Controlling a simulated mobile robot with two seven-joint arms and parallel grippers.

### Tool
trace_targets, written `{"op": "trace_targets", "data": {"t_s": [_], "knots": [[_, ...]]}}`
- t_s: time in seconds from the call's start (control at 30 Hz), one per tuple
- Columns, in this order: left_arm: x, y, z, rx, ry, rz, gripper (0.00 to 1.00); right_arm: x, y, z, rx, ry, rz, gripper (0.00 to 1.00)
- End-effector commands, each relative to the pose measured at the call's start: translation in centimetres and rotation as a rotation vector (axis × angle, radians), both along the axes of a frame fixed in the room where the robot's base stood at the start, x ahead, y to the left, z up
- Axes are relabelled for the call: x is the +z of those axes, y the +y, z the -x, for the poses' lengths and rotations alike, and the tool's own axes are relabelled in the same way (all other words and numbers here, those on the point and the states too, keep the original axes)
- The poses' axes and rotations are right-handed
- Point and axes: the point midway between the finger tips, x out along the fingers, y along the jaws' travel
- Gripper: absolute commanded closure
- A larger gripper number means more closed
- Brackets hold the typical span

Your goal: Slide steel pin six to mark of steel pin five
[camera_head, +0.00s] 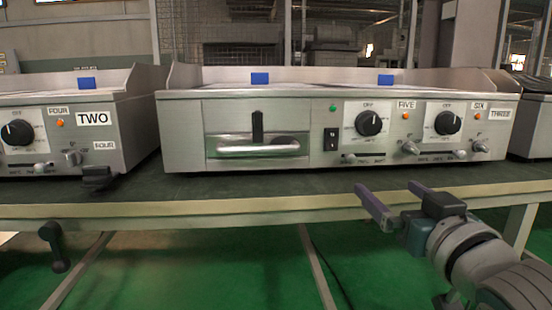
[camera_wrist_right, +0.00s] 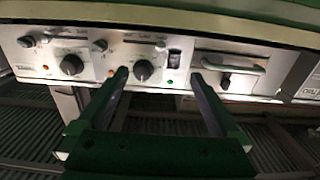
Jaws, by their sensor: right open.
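The steel griddle (camera_head: 270,105) labelled THREE carries two control sections, FIVE and SIX. Below the FIVE knob (camera_head: 369,123) is a slot with a small steel pin (camera_head: 349,158) near its left end. The printed marks are too small to read. Larger steel levers (camera_head: 410,148) (camera_head: 480,147) stand beside the slots. My right gripper (camera_head: 388,188) is open and empty, in front of and below the panel; it also shows in the right wrist view (camera_wrist_right: 158,76). My left gripper is out of view.
A table edge (camera_head: 250,208) runs below the griddle. A drawer handle (camera_head: 258,149) and black switch (camera_head: 331,139) lie left of FIVE. Another griddle (camera_head: 60,150), labelled TWO, stands at left. Space before the panel is open.

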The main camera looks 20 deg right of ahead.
Motion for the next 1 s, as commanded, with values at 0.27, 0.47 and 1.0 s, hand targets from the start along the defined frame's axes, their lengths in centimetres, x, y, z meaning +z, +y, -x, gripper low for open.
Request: {"op": "trace_targets", "data": {"t_s": [0.27,0.47,1.0], "knots": [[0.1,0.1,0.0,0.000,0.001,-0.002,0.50,0.0,0.0,0.1,0.000,0.001,-0.001,0.00],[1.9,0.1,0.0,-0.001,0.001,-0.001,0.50,0.4,0.6,2.6,-0.001,0.004,-0.003,0.00],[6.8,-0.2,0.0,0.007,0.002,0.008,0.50,2.0,2.3,9.7,-0.003,0.029,-0.003,0.00]]}}
